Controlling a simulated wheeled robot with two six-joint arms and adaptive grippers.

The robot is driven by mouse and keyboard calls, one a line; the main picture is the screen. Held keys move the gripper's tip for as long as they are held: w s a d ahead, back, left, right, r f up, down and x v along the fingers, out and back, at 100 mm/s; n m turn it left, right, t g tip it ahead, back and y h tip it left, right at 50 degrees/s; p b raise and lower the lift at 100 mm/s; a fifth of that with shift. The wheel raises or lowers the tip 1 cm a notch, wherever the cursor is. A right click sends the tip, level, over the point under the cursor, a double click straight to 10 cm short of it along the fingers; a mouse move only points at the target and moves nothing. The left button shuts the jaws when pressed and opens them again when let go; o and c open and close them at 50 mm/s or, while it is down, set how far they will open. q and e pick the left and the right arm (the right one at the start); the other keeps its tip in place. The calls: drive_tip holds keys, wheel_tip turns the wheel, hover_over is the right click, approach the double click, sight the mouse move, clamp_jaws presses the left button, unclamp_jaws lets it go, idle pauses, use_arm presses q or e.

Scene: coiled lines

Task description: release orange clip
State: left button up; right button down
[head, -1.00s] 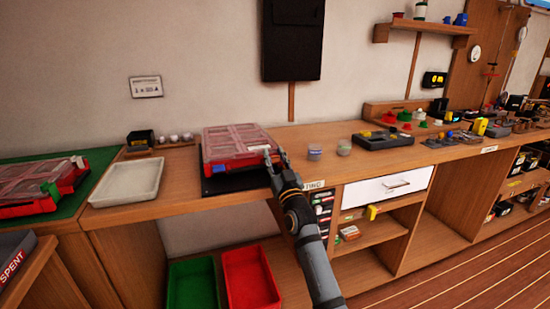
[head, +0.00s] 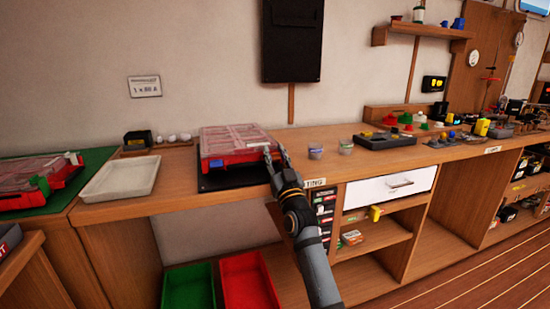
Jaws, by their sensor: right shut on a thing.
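A red case (head: 231,157) with a clear, divided lid lies closed-looking on a dark mat (head: 225,181) on the bench. A blue clip (head: 216,163) shows on the left of its front face. My right gripper (head: 275,151) is at the right end of that front face, shut on a small part there. This is where a second clip would sit; the fingers cover it, and no orange shows clearly. My left gripper is not in view.
A white tray (head: 121,178) stands left of the case. Two small round tubs, one purplish (head: 315,152) and one greenish (head: 346,147), stand close right of my gripper. A dark tray of parts (head: 384,141) is farther right. Another red case (head: 35,183) lies far left.

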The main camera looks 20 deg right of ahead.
drive_tip(key=c, duration=1)
unclamp_jaws()
drive_tip(key=shift+o, duration=0.2)
drive_tip(key=v, duration=1.2)
